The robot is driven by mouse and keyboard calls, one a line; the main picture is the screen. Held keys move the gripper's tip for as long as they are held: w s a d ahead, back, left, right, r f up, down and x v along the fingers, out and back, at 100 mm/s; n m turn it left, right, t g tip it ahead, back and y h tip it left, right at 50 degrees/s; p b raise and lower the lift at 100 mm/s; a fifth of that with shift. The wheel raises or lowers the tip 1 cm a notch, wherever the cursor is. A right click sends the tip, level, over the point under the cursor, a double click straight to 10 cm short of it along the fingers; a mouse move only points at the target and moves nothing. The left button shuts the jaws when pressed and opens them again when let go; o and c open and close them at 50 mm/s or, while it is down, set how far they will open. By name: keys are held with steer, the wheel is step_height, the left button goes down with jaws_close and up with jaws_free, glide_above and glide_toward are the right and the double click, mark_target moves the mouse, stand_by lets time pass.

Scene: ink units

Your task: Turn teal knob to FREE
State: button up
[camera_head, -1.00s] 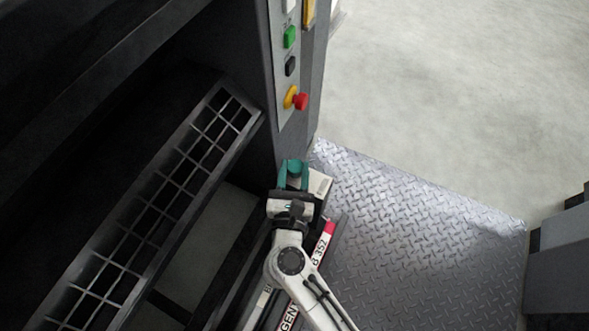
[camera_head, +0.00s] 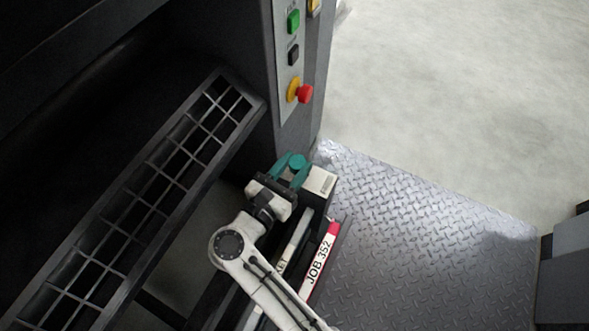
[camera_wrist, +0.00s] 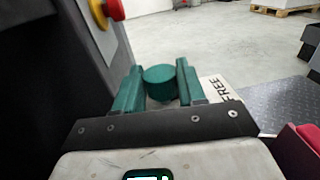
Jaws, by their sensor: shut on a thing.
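The teal knob (camera_head: 298,160) sits at the top of a low unit beside the dark machine's column. It also shows in the wrist view (camera_wrist: 160,82) as a round teal cap. My gripper (camera_head: 291,170) has teal fingers, one on each side of the knob, and is shut on it. The wrist view also shows my gripper (camera_wrist: 158,80) around the knob. A white plate with the word FREE (camera_wrist: 236,87) lies to the right of the right finger. The knob's lower part is hidden, and I see no pointer mark on it.
A control panel with a red stop button (camera_head: 305,93) and a green button (camera_head: 293,20) rises just above the knob. A black grid rack (camera_head: 150,195) lies left. A JOB 352 binder (camera_head: 322,262) stands close right of my arm. Tread-plate floor (camera_head: 420,240) is clear.

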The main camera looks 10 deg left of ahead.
steer(key=shift+r+m+h, duration=0.1)
steer(key=shift+m+h, duration=0.2)
steer(key=shift+h, duration=0.1)
steer(key=o, duration=1.1)
steer(key=shift+a, duration=0.1)
steer(key=p+v, duration=0.1)
steer(key=v, duration=0.9)
steer(key=shift+s+a+r+p, duration=0.1)
steer(key=shift+s+a+p, duration=0.1)
steer(key=shift+s+p, duration=0.15)
